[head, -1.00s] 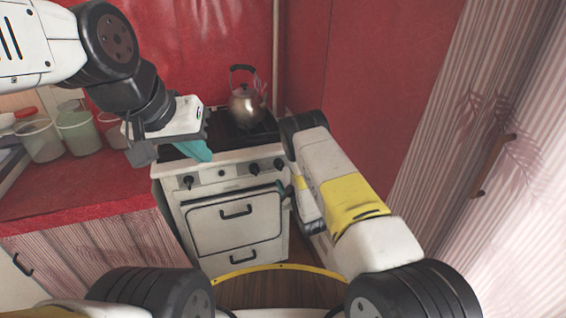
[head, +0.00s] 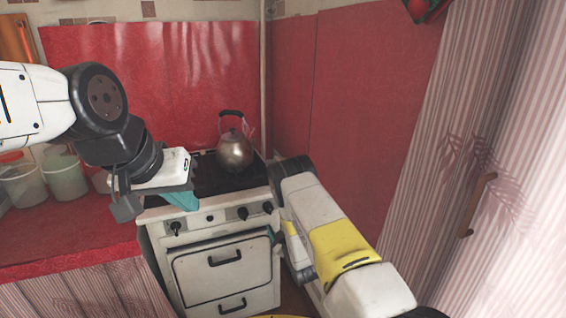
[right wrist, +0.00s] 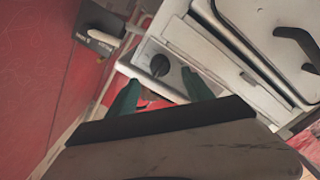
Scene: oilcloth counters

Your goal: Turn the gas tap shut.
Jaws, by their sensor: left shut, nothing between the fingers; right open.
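In the right wrist view, a dark plate with small lettering and a pale lever, which looks like the gas tap (right wrist: 98,38), sits by the red wall at upper left. I cannot pick it out in the head view. My right gripper (right wrist: 162,92) has its teal fingers apart and empty, near a stove knob (right wrist: 160,65), with the tap farther off to the upper left. In the head view my right gripper is mostly hidden behind its arm, beside the stove's right front. My left gripper (head: 182,201) is shut and empty over the stove's front left edge.
The white stove (head: 222,275) has black knobs and a kettle (head: 235,150) on top. Red walls (head: 350,110) rise behind and to the right. A red counter (head: 60,240) with tubs (head: 65,178) is at left. A striped curtain (head: 425,150) hangs at right.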

